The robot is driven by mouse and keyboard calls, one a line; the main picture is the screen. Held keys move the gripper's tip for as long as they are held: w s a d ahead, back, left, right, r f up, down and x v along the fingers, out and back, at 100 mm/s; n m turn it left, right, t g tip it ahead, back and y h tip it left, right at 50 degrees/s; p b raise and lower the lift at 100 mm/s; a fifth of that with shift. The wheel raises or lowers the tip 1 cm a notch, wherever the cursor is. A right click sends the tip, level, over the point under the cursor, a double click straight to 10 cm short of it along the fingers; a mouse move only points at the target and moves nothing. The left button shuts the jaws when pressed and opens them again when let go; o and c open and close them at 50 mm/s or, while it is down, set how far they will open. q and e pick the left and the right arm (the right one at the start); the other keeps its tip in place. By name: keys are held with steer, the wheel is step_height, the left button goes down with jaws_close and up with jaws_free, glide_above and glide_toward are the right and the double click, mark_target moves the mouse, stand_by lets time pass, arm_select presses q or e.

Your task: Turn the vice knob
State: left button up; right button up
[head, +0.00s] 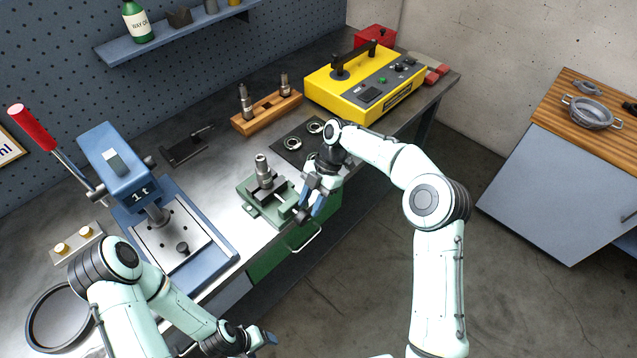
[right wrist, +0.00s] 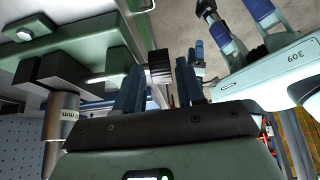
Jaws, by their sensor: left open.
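The green vice (head: 262,205) stands near the bench's front edge, with an upright metal cylinder (head: 264,172) in its jaws. The dark knurled vice knob (right wrist: 159,67) shows in the right wrist view. My right gripper (head: 311,200) is at the vice's front right end. In the right wrist view its blue fingers (right wrist: 160,88) stand apart on either side of the knob, with narrow gaps visible; contact is not clear. In the head view the gripper largely hides the knob. My left gripper (head: 268,338) is low in front of the bench, empty and open.
A blue press (head: 117,160) with a red-handled lever stands left of the vice. A wooden block with metal parts (head: 266,112), a dark mat with rings (head: 293,143) and a yellow case (head: 365,82) lie behind. Open floor lies right of the bench.

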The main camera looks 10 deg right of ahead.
steer(key=v, duration=0.7)
steer(key=shift+d+r, duration=0.15)
steer(key=shift+r, duration=0.2)
steer(key=shift+w, duration=0.1)
